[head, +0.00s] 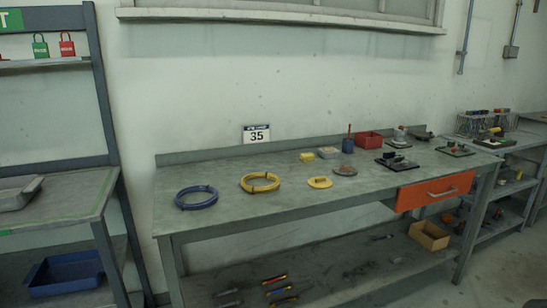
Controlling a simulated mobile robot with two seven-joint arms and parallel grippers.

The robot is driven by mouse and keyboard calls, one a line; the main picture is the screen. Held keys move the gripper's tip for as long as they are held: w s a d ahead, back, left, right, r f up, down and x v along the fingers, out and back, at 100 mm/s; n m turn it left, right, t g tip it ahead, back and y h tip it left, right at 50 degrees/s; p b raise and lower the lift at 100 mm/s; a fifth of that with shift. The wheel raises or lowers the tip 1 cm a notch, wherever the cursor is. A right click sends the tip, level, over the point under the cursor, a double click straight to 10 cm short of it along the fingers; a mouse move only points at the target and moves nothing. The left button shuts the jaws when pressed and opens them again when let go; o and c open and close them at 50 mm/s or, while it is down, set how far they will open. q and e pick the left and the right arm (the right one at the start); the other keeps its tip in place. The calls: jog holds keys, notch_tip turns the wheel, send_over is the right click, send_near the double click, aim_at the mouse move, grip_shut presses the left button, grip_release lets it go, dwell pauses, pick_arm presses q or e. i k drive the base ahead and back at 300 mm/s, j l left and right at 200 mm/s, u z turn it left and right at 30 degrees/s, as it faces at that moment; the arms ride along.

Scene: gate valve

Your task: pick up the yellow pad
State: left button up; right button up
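Two small yellow items lie on the grey workbench (225,215), and I cannot tell for sure which is the yellow pad. One is a small yellow block (307,157) towards the back middle of the bench top. The other is a flat, roundish yellow piece (320,183) nearer the front edge, with a small raised part on top. Nothing covers either of them. Neither of my grippers is in view.
A blue coil (197,197) and a yellow coil (260,182) lie on the left of the bench. A grey dish (345,171), a red bin (369,139) and dark trays with parts stand to the right. An orange drawer (435,191) hangs under the front edge.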

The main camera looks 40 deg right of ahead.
aim_at(305, 157)
jog(key=l+u, duration=0.5)
jog(key=l, duration=0.35)
jog(key=k+l+u, duration=0.1)
jog(key=l, duration=0.35)
jog(key=k+l+u, duration=0.1)
jog(key=l, duration=0.35)
jog(key=k+l, duration=0.1)
jog(key=l, duration=0.8)
jog(key=k+l+u, duration=0.1)
jog(key=l, duration=0.35)
jog(key=k+l, duration=0.15)
jog(key=l, duration=0.3)
